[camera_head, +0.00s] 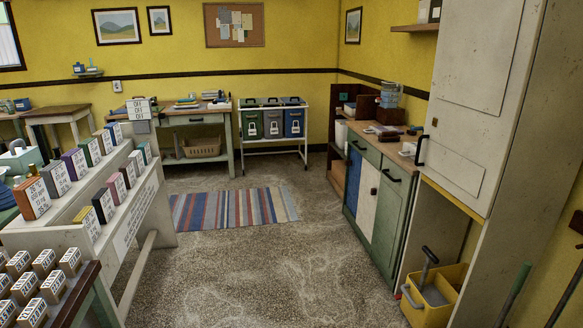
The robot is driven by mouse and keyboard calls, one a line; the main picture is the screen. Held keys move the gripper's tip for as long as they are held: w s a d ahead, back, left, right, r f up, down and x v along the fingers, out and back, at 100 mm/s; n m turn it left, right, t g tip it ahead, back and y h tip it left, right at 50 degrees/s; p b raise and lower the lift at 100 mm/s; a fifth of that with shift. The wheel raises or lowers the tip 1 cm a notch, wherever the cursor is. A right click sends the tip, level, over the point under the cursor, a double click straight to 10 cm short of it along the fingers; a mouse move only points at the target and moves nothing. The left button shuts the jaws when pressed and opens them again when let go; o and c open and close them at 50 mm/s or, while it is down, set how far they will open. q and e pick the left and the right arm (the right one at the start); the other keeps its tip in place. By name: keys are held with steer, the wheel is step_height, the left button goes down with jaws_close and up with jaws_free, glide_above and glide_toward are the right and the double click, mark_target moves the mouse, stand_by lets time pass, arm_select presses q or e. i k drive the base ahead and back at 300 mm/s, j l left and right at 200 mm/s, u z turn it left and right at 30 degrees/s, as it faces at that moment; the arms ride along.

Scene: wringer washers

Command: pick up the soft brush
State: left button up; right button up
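I cannot make out a soft brush for certain in the head view. Several small items lie on the wooden top of the green cabinet (398,193) at the right, among them a dark reddish-brown item (389,136) and a pale item (408,149). They are too small to name. A yellow bucket (428,312) on the floor at the lower right has a grey-handled tool (428,262) in it; its head is not clear. Neither of my grippers is in view.
A stepped white rack (125,215) of labelled boxes fills the left. A tall white cupboard (470,110) stands at the right. A desk (230,130) and a cart with bins (272,146) stand at the back. The floor around the striped rug (232,208) is clear.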

mark_target(386, 137)
steer(key=i+j, duration=0.1)
steer(key=i, duration=1.25)
steer(key=i+j+z, duration=0.1)
steer(key=i, duration=0.6)
steer(key=i+z, duration=0.2)
steer(key=i, duration=0.35)
steer(key=i+j+z, duration=0.2)
steer(key=i, duration=0.35)
steer(key=i+z, duration=0.2)
steer(key=i, duration=0.35)
